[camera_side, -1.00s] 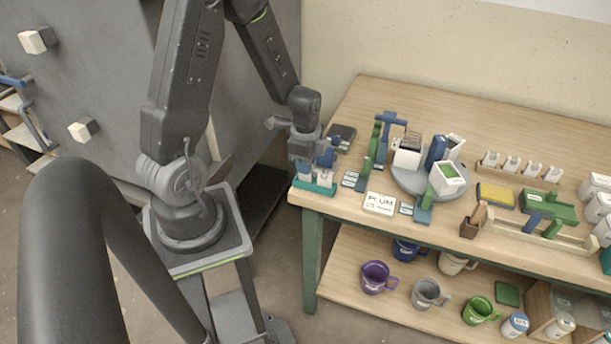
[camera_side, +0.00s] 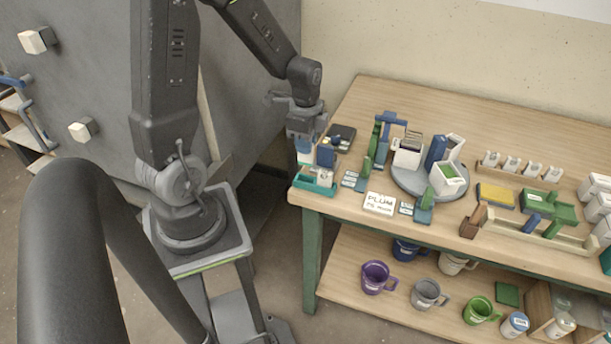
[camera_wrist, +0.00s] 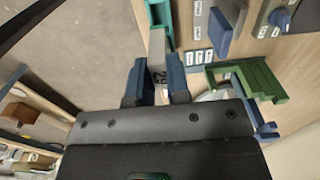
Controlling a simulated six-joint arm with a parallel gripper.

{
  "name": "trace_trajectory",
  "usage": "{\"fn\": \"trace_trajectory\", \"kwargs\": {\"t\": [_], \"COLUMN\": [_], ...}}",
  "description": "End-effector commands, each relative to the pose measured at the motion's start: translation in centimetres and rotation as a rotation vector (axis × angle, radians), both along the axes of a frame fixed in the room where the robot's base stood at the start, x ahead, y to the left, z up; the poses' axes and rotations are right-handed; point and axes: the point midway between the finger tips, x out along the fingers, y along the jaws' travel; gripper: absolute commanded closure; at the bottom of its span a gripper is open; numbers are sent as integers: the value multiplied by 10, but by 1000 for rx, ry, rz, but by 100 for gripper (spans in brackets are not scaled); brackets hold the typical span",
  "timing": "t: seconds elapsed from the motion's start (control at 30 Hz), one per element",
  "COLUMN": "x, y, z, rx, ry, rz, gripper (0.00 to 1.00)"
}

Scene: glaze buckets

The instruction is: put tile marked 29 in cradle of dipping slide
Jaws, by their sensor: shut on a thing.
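My gripper (camera_wrist: 157,86) is shut on the tile marked 29 (camera_wrist: 157,48), pale grey, its number showing between the blue fingers in the wrist view. In the side view my gripper (camera_side: 305,137) holds the tile (camera_side: 305,157) upright above the back left of the teal rack (camera_side: 318,189) at the table's left corner. The rack also shows in the wrist view (camera_wrist: 153,14). Green and blue upright stands, one green (camera_side: 369,164) and one blue (camera_side: 390,119), are to the right of my gripper. I cannot tell which is the dipping slide or see its cradle clearly.
A grey round turntable (camera_side: 402,187) carries white buckets. A card reading PLUM (camera_side: 379,203) lies near the front edge. A dark flat block (camera_side: 342,133) lies behind the rack. The back of the table is clear. Mugs stand on the lower shelf (camera_side: 345,289).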

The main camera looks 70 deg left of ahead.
Motion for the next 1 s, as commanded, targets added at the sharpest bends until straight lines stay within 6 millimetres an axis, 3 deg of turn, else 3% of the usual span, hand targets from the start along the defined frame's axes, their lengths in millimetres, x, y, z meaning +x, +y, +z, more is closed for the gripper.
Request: {"fn": "trace_trajectory", "kwargs": {"t": [0.17, 0.27, 0.53, 0.8, 1.0], "x": [1, 1, 1, 0, 37], "y": [0, 1, 0, 0, 5], "z": [3, 18, 88, 146, 151], "rx": [1, 4, 4, 3, -1], "ry": [-2, -6, -8, -6, 1], "rz": [0, 0, 0, 0, -2], "gripper": [100, 100, 100, 100, 100]}}
